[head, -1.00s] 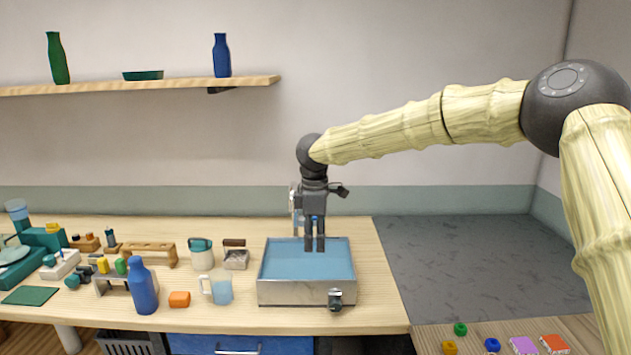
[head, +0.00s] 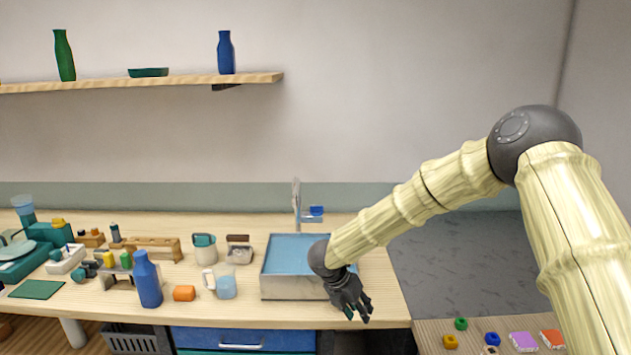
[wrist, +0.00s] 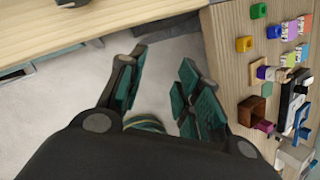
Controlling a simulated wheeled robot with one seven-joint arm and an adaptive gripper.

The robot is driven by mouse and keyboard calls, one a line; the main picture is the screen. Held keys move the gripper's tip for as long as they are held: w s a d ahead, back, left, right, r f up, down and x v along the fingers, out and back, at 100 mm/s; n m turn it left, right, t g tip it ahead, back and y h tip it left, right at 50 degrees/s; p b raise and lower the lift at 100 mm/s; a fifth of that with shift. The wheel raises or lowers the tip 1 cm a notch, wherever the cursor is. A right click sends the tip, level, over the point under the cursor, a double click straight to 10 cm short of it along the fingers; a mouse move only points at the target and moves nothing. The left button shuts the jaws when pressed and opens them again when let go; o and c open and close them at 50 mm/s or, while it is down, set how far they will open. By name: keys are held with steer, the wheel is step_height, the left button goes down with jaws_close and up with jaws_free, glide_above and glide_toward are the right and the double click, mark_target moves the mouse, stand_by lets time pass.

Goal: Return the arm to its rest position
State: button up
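My gripper (head: 352,305) hangs at the front edge of the wooden table, in front of the right side of the metal basin. In the wrist view my gripper (wrist: 157,95) has its two fingers spread apart with nothing between them. Pale floor shows below the gap, with part of a round striped thing at its base. My arm comes in from the right, bent at the elbow and sloping down to the wrist.
The basin (head: 280,284) of blue water stands on the table. A blue bottle (head: 147,280), an orange block (head: 184,293) and a mug (head: 222,284) stand left of it. A side table (head: 480,332) at the lower right holds small coloured blocks. A shelf (head: 150,82) hangs above.

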steer(key=s+d+f+n+t, duration=0.1)
steer(key=s+d+f+n, duration=0.2)
steer(key=s+f+n, duration=0.4)
steer(key=s+d+f+n+t+y, duration=0.1)
steer(key=s+d+f+n, duration=0.2)
steer(key=s+f+n, duration=0.45)
steer(key=s+d+f+n+t, duration=0.1)
steer(key=s+d+f+n, duration=0.3)
steer(key=f+n, duration=0.5)
steer(key=s+f+n+g+y, duration=0.2)
steer(key=s+n, duration=0.7)
steer(key=s, duration=0.6)
steer(key=s+d+f+n+g+y, duration=0.1)
steer(key=s+f+n+g+y, duration=0.1)
steer(key=s+n, duration=0.7)
steer(key=s+f+g, duration=0.1)
steer(key=s, duration=0.6)
steer(key=shift+d+b, duration=0.15)
steer(key=shift+b, duration=0.25)
